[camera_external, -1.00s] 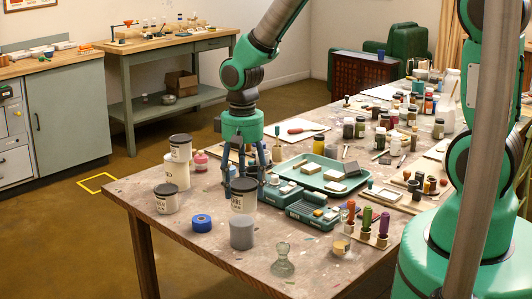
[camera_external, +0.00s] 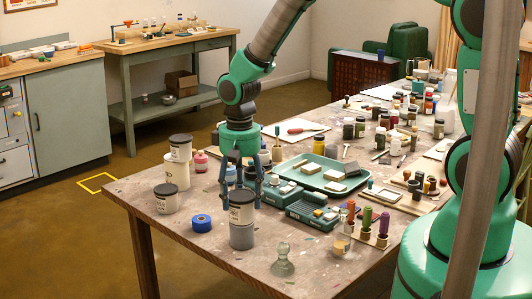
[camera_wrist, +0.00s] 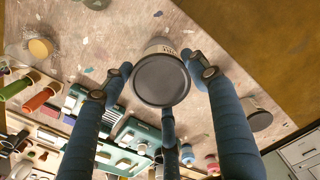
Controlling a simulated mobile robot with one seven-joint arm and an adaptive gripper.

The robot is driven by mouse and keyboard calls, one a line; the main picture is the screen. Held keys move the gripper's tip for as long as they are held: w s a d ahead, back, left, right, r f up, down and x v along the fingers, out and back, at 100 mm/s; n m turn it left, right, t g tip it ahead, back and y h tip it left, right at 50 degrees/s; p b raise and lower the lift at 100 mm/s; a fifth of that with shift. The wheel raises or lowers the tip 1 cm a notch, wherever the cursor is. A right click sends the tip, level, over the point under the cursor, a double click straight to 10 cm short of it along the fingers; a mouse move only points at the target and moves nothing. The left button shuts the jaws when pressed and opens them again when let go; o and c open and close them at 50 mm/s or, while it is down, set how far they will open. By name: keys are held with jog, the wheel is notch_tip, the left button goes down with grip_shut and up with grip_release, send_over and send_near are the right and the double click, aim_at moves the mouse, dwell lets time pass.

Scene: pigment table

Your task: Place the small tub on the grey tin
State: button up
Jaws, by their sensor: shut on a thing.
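The small tub (camera_external: 241,212) is pale with a dark lid and a label. My gripper (camera_external: 242,188) is shut on it, with its blue fingers around the tub's sides. The grey tin (camera_external: 242,237) stands upright near the table's front edge. In the external view the tub is upright, directly above the tin in line, and its lower edge overlaps the tin's top; whether they touch I cannot tell. In the wrist view the tub's dark lid (camera_wrist: 160,80) fills the middle between the fingers and hides the tin.
A blue tape roll (camera_external: 201,223) and another dark-lidded tub (camera_external: 166,199) stand left. A glass stopper (camera_external: 283,262) is at the front right. A green box (camera_external: 312,211) and a tray (camera_external: 318,175) lie right. Stacked tubs (camera_external: 177,172) stand behind left.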

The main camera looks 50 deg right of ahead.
aim_at(241, 195)
jog(key=shift+f, duration=0.15)
jog(key=o, duration=1.4)
jog(key=shift+c, duration=0.2)
notch_tip(241, 195, up, 12)
jog(key=p, duration=0.2)
